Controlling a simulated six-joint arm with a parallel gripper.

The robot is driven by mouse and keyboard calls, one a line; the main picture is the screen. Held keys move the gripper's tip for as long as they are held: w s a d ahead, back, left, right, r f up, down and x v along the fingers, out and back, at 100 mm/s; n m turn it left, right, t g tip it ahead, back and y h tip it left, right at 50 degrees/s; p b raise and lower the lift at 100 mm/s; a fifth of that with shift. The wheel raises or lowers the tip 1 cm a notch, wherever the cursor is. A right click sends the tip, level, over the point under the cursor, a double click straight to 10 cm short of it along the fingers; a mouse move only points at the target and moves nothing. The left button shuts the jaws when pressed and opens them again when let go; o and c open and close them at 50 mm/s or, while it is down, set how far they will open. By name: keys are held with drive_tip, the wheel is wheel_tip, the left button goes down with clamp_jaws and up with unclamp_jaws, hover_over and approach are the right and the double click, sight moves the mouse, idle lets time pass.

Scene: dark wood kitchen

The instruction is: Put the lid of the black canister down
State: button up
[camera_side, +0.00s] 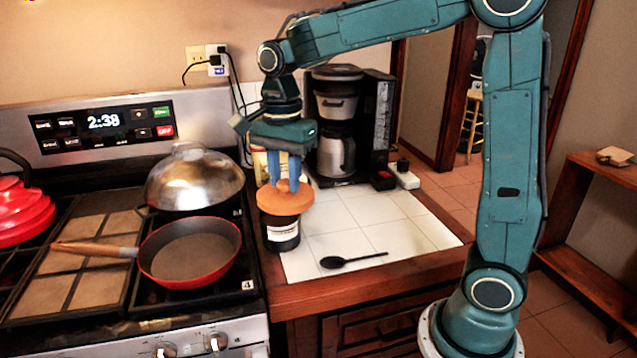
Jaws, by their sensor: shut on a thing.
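The black canister (283,233) with a white label stands upright on the white tiled counter, near its left edge by the stove. Its lid, a round orange-brown wooden disc (285,201), is at the canister's top. I cannot tell whether the lid rests on the rim or hangs just above it. My gripper (287,178) points straight down with its blue fingers shut on the lid's upper side. The knob between the fingers is mostly hidden, and the canister's mouth is hidden by the lid.
A black spoon (352,260) lies on the tiles (405,232) to the right, with clear tile around it. A coffee maker (337,130) stands behind. A red pan (192,254) and a domed steel lid (194,180) are on the stove to the left. A pale container (260,163) is partly hidden behind my gripper.

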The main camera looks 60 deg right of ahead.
drive_tip(key=shift+f, duration=0.15)
wheel_tip(320, 180, down, 20)
drive_tip(key=shift+r, duration=0.15)
idle(0.9)
idle(0.3)
drive_tip(key=o, duration=0.9)
drive_tip(key=shift+o, duration=0.2)
wheel_tip(320, 180, up, 12)
idle(0.6)
